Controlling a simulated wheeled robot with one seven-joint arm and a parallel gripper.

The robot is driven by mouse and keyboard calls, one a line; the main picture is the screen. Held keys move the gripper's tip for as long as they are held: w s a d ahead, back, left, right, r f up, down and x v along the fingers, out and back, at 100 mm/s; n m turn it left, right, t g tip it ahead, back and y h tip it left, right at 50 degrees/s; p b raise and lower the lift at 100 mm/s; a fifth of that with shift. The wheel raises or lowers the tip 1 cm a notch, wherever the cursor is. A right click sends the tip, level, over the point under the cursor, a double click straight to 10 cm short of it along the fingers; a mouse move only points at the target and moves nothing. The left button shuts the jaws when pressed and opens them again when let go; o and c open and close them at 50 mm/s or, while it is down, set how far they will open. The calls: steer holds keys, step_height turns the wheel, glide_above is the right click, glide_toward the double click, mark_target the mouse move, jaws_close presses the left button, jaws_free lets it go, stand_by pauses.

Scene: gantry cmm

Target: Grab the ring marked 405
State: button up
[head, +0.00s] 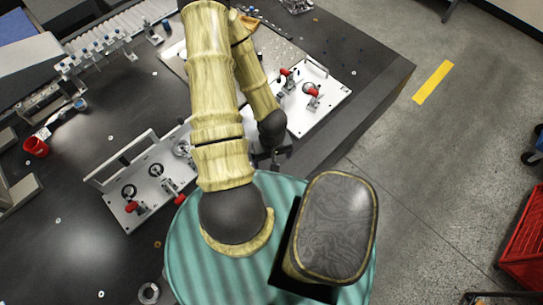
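No mark 405 can be read on anything at this size. Two dark rings, one (129,191) and another (156,169), sit on the near fixture plate (120,208), left of my arm. A grey metal ring (148,293) lies on the dark table at the bottom edge. A round ring-like part (308,89) sits on the far fixture plate (335,92), partly behind a red clamp handle. My gripper (274,158) is a small dark shape below my wrist, between the two plates. Its fingers are mostly hidden, so I cannot tell whether it holds anything.
Red-handled clamps (133,207) stand up from both plates. Small washers lie scattered. Open floor (440,160) lies right; a red crate (525,240) is at the far right.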

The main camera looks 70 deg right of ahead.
steer(key=b, duration=1.2)
glide_above(272, 179)
steer(key=a, duration=0.1)
step_height(272, 179, down, 12)
steer(key=shift+s+f, duration=0.15)
step_height(272, 179, down, 5)
steer(key=b, duration=0.5)
steer(key=shift+a+f, duration=0.1)
steer(key=shift+a, duration=0.05)
steer(key=c, duration=1.4)
